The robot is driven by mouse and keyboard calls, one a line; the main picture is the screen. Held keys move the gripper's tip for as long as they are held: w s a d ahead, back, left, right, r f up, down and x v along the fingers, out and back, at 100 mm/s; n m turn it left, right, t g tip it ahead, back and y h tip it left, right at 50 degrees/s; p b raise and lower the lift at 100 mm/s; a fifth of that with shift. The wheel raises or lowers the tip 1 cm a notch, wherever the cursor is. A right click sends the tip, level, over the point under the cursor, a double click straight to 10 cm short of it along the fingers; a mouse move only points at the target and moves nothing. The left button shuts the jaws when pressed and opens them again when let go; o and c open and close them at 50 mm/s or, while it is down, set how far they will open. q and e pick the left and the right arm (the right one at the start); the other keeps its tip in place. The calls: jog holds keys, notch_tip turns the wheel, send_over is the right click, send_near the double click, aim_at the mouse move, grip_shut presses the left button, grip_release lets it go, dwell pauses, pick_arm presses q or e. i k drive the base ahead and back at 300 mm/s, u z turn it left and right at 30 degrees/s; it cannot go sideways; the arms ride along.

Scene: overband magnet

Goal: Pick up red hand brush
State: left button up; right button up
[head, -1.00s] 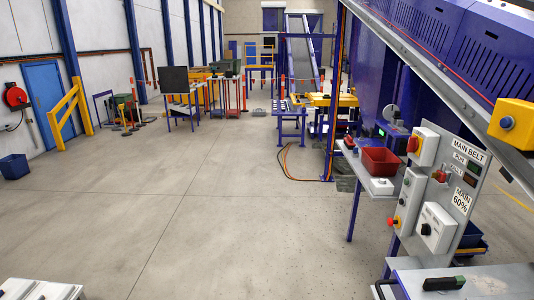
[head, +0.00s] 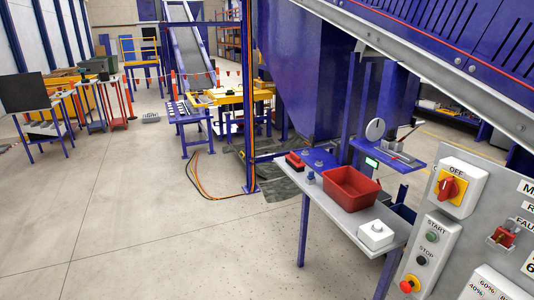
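A small red object (head: 294,160) lies at the far left end of the narrow grey bench (head: 341,224) in the head view. It may be the red hand brush, but it is too small to tell for sure. A larger red open bin (head: 351,187) stands on the same bench, nearer and to the right of it. Neither of my grippers is in view.
A white box (head: 376,234) sits at the bench's near end. A control panel (head: 445,240) with a red switch stands at the right. Purple machinery (head: 310,75) rises behind the bench. Orange cables (head: 207,185) lie on the floor. Open floor lies left of the bench.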

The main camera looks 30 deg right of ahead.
aim_at(293, 160)
jog(key=z, duration=0.3)
jog(key=i, duration=1.15)
jog(key=z, duration=1.5)
jog(key=i, duration=1.2)
jog(key=z, duration=0.95)
